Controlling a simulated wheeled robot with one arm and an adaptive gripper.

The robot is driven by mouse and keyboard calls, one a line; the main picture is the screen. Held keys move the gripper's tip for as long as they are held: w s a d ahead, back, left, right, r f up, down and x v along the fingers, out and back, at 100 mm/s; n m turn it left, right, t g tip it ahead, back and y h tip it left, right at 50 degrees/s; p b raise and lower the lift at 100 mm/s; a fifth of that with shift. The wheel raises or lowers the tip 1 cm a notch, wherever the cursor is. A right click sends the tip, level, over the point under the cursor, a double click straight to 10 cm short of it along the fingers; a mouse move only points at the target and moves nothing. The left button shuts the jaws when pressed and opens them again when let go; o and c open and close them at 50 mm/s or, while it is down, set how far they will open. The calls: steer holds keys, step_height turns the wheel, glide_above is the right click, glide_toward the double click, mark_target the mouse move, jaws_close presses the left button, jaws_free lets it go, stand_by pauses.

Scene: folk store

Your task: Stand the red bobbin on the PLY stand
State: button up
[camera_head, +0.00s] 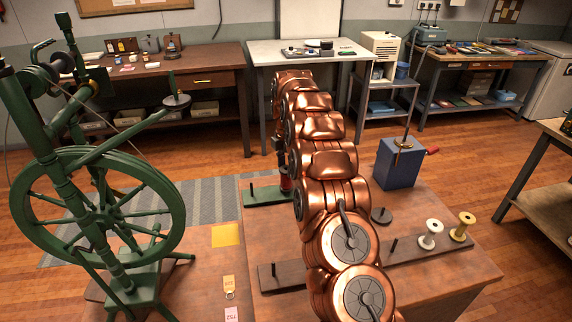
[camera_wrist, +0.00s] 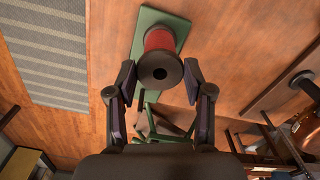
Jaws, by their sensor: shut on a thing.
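The red bobbin (camera_head: 285,180) is upright, partly hidden behind my copper arm in the head view. In the wrist view the bobbin (camera_wrist: 159,41) has dark ends and lies between the fingers of my gripper (camera_wrist: 160,72), which is shut on it. Its far end overlaps a green stand (camera_head: 262,196), also in the wrist view (camera_wrist: 177,24). I cannot tell whether the bobbin rests on that stand or is just above it. No PLY label is readable. A dark stand (camera_head: 281,275) with a peg lies nearer on the table.
White (camera_head: 430,234) and yellow (camera_head: 462,227) bobbins stand on a long board at right. A blue block (camera_head: 400,166) with a spindle is behind them. A green spinning wheel (camera_head: 97,205) stands at left. A yellow square (camera_head: 226,235) and tags lie at the front left.

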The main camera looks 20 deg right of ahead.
steer(key=shift+f, duration=0.65)
steer(key=o, duration=0.9)
steer(key=shift+r, duration=0.15)
steer(key=shift+r, duration=5.85)
